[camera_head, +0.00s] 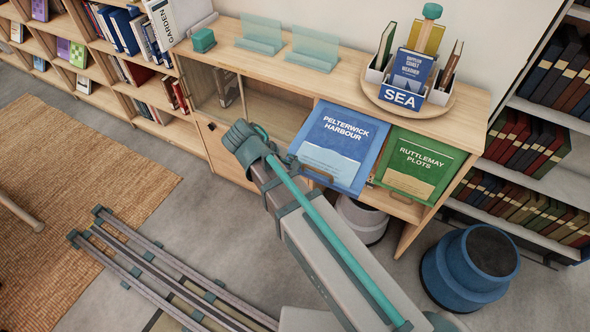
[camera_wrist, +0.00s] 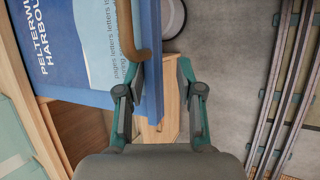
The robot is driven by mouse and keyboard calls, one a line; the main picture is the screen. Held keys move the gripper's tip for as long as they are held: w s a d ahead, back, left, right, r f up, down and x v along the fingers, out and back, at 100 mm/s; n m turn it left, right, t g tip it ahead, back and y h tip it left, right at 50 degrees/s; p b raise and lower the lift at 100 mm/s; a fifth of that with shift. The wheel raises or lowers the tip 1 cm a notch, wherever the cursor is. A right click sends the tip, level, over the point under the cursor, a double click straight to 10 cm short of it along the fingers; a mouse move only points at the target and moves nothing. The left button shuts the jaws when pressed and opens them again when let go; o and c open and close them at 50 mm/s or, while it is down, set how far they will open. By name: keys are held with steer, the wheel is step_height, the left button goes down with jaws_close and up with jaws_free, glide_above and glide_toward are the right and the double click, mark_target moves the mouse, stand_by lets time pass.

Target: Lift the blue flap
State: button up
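The blue flap (camera_head: 342,140), lettered PELTERWICK HARBOUR, sits on the cabinet front and leans outward, its lower edge standing out from the cabinet. A curved brown handle (camera_head: 317,174) is at its lower left part. In the wrist view the blue flap (camera_wrist: 75,45) fills the upper left, seen close, with the handle (camera_wrist: 128,30) just ahead of my left finger. My gripper (camera_wrist: 160,75) is open, its two fingers apart, with the flap's edge appearing between them. Whether a finger touches the flap, I cannot tell. In the head view my gripper (camera_head: 268,142) is left of the flap, fingertips partly hidden.
A green flap (camera_head: 420,160) lettered RUTTLEMAY PLOTS is just right of the blue one. A round tray (camera_head: 450,105) with a SEA book box stands on the cabinet top. A grey stool (camera_head: 362,218) is under the cabinet; a blue stool (camera_head: 455,285) stands right.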

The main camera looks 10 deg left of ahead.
step_height(320, 180, up, 6)
steer(key=a+p, duration=0.2)
steer(key=p, duration=0.2)
steer(key=shift+w+a+p, duration=0.2)
steer(key=shift+a+p, duration=0.05)
steer(key=shift+p, duration=0.05)
steer(key=shift+c, duration=0.2)
stand_by(0.5)
